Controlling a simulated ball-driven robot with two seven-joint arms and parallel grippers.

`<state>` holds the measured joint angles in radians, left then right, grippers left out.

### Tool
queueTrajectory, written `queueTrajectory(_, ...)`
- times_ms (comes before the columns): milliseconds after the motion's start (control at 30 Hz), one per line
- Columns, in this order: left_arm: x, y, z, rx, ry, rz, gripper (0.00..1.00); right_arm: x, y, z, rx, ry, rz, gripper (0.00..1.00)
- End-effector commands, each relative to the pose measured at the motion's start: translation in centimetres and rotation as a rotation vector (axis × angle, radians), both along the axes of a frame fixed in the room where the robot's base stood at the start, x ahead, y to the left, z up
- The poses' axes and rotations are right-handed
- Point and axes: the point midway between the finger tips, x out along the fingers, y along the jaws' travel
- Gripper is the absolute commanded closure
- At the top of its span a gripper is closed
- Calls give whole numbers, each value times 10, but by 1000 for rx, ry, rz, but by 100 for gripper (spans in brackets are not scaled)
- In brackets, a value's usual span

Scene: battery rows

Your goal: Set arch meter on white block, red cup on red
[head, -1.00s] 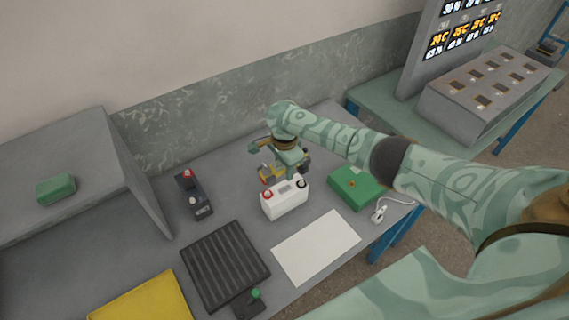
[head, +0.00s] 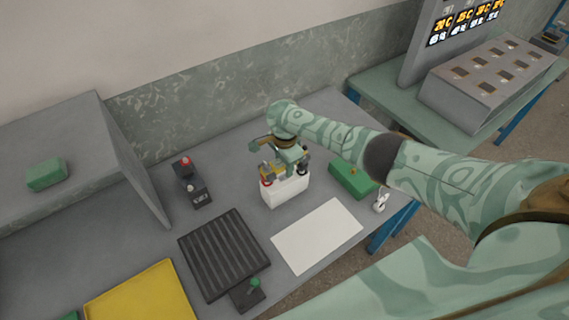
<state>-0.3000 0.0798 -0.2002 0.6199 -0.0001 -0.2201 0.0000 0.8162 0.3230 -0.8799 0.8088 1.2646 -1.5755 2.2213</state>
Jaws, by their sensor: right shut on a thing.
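The white block (head: 287,192) stands on the grey bench, a battery-like box with a red terminal at its left end. My right gripper (head: 287,170) is over its top, shut on the arch meter (head: 268,171). The meter shows as yellow and dark parts on both sides of the fingers. Its left end is right at a red ring (head: 267,183), which could be the red cup or the block's red terminal. The black terminal is mostly hidden. I cannot tell whether the meter touches the block. My left gripper is not in view.
A green box (head: 351,180) and a white plug (head: 381,201) lie right of the block. A white sheet (head: 317,237), a black ribbed mat (head: 222,255) and a yellow mat (head: 140,296) lie nearer. A dark device with a red knob (head: 187,161) stands left.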

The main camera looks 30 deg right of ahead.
Motion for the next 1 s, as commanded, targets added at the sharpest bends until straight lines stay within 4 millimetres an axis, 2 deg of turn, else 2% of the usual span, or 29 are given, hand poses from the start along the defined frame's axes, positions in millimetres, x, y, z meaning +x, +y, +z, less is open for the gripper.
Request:
queueTrajectory(467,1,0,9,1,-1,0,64,0,0,2,1,0,0,96)
queueTrajectory(1000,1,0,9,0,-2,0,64,0,0,1,0,-1,0,96)
